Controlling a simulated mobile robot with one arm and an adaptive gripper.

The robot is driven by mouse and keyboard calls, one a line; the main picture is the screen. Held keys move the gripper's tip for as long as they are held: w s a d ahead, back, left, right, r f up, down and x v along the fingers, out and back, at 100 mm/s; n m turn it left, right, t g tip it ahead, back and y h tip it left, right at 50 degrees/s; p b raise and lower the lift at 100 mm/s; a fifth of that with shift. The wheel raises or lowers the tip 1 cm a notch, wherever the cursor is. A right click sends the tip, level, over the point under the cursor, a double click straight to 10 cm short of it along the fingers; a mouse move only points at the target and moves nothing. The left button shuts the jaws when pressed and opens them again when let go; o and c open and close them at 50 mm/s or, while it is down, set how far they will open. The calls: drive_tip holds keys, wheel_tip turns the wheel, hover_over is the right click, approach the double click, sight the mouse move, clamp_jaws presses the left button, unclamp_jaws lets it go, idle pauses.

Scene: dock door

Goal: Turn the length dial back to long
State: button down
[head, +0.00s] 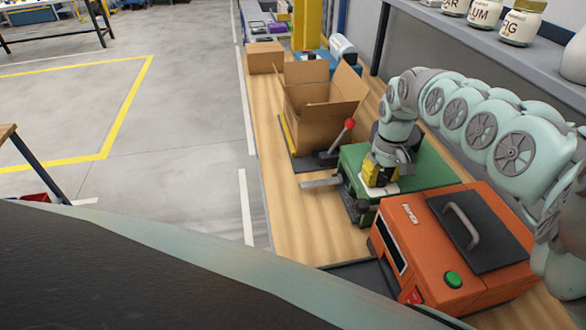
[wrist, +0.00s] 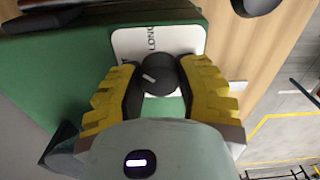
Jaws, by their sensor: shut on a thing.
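The length dial (wrist: 168,76) is a dark round knob with a short white mark that points to the left in the wrist view. It sits on a white label plate (wrist: 185,40) that reads LONG above the knob; another word at the left is mostly hidden by a finger. The plate is on a green machine (head: 430,165), also in the wrist view (wrist: 60,75). My gripper (wrist: 162,72) has its yellow fingers on both sides of the dial and is shut on it. In the head view my gripper (head: 376,174) hides the dial.
An orange machine (head: 450,245) with a handle and green button stands nearest on the bench. A red-knobbed lever (head: 349,124) and an open cardboard box (head: 320,105) are beyond the green machine. Jars (head: 522,22) stand on a shelf at the upper right.

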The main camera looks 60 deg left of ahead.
sight(381, 175)
drive_tip(key=m, duration=0.4)
drive_tip(key=shift+m, duration=1.9)
drive_tip(key=shift+f, duration=0.1)
drive_tip(key=c, duration=0.5)
unclamp_jaws()
wheel_tip(381, 175, up, 12)
drive_tip(key=shift+r, duration=0.1)
